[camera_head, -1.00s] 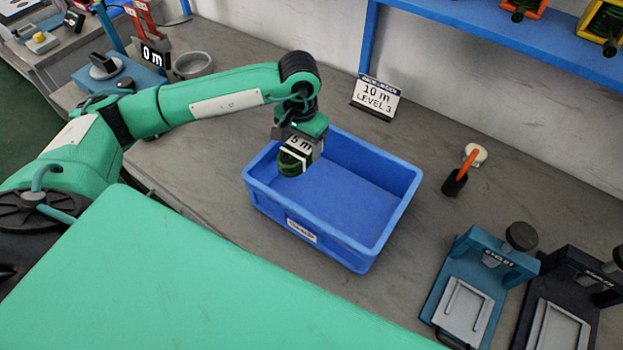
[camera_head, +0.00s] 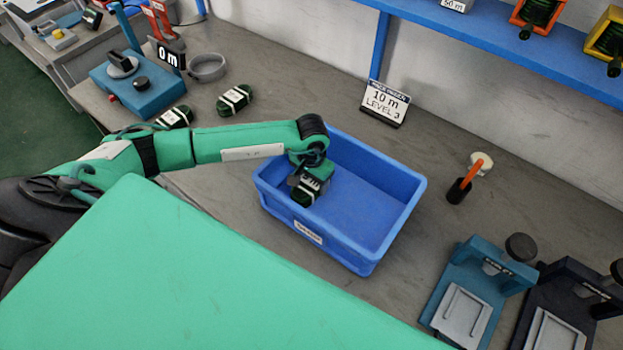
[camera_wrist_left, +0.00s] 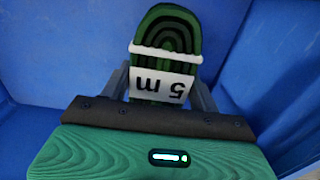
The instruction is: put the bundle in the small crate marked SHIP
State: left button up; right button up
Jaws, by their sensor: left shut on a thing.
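My left gripper (camera_head: 304,184) is shut on a dark green coiled bundle (camera_head: 304,196) with a white band. In the left wrist view the bundle (camera_wrist_left: 168,45) shows between the fingers, and its label reads "5 m". The blue crate (camera_head: 395,228) stands on the bench, with a small white label on its front that is too small to read. The gripper and bundle are inside the crate's left part, below its rim. I cannot tell whether the bundle touches the crate floor. My right gripper is not in view.
Two more green bundles lie on the bench, one (camera_head: 235,99) behind my arm and one (camera_head: 175,117) further left. A sign reading "10 m LEVEL 3" (camera_head: 385,102) stands behind the crate. Teal (camera_head: 478,285) and dark (camera_head: 560,315) clamp fixtures stand at the right. The crate's right part is empty.

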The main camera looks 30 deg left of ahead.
pick_arm(q)
jog(key=shift+f, duration=0.1)
jog(key=o, duration=1)
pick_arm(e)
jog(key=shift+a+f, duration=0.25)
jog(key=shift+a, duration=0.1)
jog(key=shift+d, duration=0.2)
